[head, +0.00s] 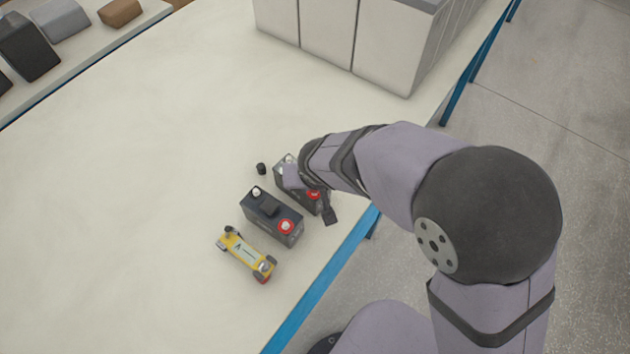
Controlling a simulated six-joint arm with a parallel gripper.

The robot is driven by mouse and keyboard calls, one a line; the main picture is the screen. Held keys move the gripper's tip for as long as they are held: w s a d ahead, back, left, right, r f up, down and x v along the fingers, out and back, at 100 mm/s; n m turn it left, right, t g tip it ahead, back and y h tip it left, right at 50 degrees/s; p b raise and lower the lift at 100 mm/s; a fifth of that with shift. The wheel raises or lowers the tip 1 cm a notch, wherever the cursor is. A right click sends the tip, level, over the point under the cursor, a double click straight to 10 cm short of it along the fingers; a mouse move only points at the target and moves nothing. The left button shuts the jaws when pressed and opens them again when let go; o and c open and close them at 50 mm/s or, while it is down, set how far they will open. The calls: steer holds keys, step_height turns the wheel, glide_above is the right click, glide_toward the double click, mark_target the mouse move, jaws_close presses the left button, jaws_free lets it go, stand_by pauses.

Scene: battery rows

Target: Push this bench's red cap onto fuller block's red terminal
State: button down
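Two dark grey battery blocks stand side by side near the bench's right edge. The nearer block (262,221) has a pale terminal (256,191) at its far end and a red, ring-like piece with a pale middle (286,227) at its near end. The farther block (283,185) is partly covered by my arm; its pale terminal (289,160) and a red piece (313,195) show. I cannot tell cap from terminal in red, nor which block is fuller. My gripper (308,192) is over the farther block; its fingers are too small and hidden to read.
A yellow device (245,255) with dark and red ends lies in front of the nearer block. A small black cap (261,168) stands left of the farther block. Pale cabinets (350,35) stand behind. The bench (120,200) is clear to the left.

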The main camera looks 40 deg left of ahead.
steer(key=shift+f+b, duration=0.85)
steer(key=shift+b, duration=0.1)
stand_by(1.3)
steer(key=c, duration=1)
jaws_free()
steer(key=shift+r, duration=0.1)
steer(key=shift+r+p, duration=2.55)
steer(key=shift+r, duration=0.9)
